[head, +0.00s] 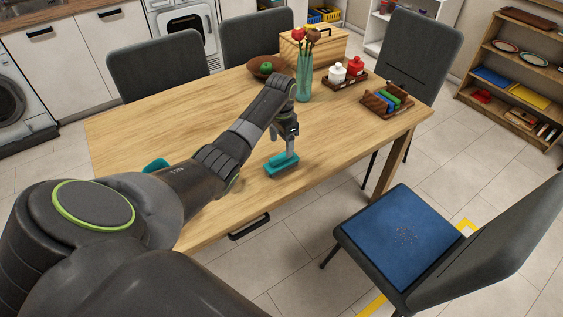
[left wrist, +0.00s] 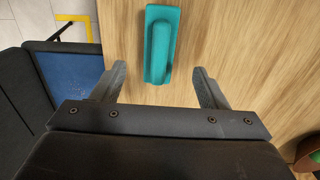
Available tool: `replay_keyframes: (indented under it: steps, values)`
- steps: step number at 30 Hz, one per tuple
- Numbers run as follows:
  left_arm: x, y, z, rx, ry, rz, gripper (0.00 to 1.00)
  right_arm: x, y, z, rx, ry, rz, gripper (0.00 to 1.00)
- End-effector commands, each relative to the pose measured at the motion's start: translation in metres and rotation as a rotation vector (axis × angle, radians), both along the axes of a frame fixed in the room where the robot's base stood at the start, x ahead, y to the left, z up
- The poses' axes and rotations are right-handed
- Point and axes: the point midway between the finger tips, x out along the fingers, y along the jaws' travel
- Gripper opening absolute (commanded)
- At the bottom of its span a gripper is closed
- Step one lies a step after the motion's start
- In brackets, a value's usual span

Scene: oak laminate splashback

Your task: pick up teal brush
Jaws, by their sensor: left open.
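The teal brush (head: 282,165) lies on the wooden table near its front edge in the head view. In the left wrist view the teal brush (left wrist: 160,45) lies just beyond the fingertips, lined up roughly with the gap between them. My left gripper (head: 289,150) is above or right at the brush in the head view. Its two fingers (left wrist: 161,80) are spread apart with nothing between them in the left wrist view. I cannot tell the exact height over the brush. My right gripper does not show.
The wooden table (head: 135,125) also bears a glass vase with flowers (head: 304,80), a brown bowl (head: 266,68), a condiment tray (head: 345,80) and a wooden holder (head: 388,101). Another teal thing (head: 156,165) is partly hidden by my arm. A chair with a blue seat (head: 400,228) stands at the right.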

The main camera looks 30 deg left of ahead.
Motion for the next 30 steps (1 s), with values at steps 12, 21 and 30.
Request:
replay_keyframes:
  steps: [12,21,30]
  values:
    - [0.0,-0.001,-0.037,-0.001,0.004,0.0,0.67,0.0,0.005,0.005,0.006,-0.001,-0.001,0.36]
    - [0.0,-0.001,-0.064,0.001,0.001,-0.001,0.67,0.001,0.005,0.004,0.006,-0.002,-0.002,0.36]
    - [0.0,-0.001,-0.065,0.001,0.0,-0.001,0.59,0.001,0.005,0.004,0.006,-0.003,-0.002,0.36]
